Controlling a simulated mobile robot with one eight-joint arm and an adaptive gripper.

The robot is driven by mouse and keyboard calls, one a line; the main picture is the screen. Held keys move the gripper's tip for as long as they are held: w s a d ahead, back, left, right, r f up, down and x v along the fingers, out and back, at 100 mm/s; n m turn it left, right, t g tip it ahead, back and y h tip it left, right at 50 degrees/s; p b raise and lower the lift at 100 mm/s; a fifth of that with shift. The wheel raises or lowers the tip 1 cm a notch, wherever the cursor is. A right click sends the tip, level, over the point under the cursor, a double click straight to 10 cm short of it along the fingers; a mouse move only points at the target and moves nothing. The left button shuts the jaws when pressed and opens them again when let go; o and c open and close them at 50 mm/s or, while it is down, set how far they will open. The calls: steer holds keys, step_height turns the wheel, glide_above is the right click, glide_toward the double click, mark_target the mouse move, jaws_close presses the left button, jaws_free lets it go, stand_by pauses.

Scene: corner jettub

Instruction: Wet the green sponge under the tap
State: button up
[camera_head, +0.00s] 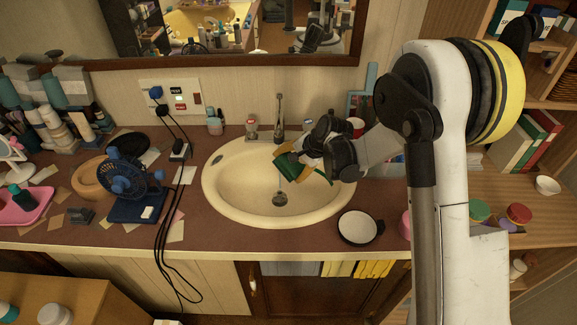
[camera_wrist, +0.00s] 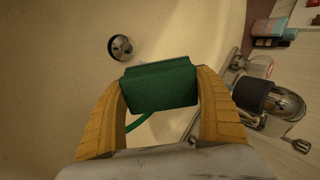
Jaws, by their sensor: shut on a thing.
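My gripper (camera_wrist: 162,92) is shut on the green sponge (camera_wrist: 160,86), which sits between its two ribbed yellow fingers in the wrist view. In the head view the sponge (camera_head: 287,166) is held over the cream sink basin (camera_head: 235,190), below and near the tap (camera_head: 279,112). A thin green strip or cord hangs from the sponge. The tap's metal body (camera_wrist: 283,104) shows at the right in the wrist view. The drain (camera_head: 279,199) is in the bowl below the sponge. I cannot tell whether water is running or the sponge is wet.
A blue fan (camera_head: 128,178) and black cables (camera_head: 172,225) stand left of the sink. A small white-and-black dish (camera_head: 357,228) sits at the sink's front right. A soap bottle (camera_head: 214,124) stands behind the basin. The mirror (camera_head: 240,30) hangs above. The basin's left part is free.

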steer(key=shift+s+a, duration=0.15)
steer(key=shift+a, duration=0.35)
stand_by(0.4)
steer(key=shift+d+b, duration=0.4)
steer(key=shift+d, duration=0.2)
stand_by(0.8)
steer(key=shift+a, duration=0.3)
stand_by(0.3)
steer(key=s, duration=0.2)
steer(key=s+d+b, duration=0.1)
steer(key=s, duration=0.1)
steer(key=shift+s+d, duration=0.1)
steer(key=shift+s, duration=0.25)
stand_by(1.1)
steer(key=s+d+r+p, duration=0.1)
steer(key=s+r+p, duration=0.2)
steer(key=s+r, duration=0.2)
steer(key=shift+s+d, duration=0.2)
steer(key=shift+s, duration=0.2)
stand_by(0.6)
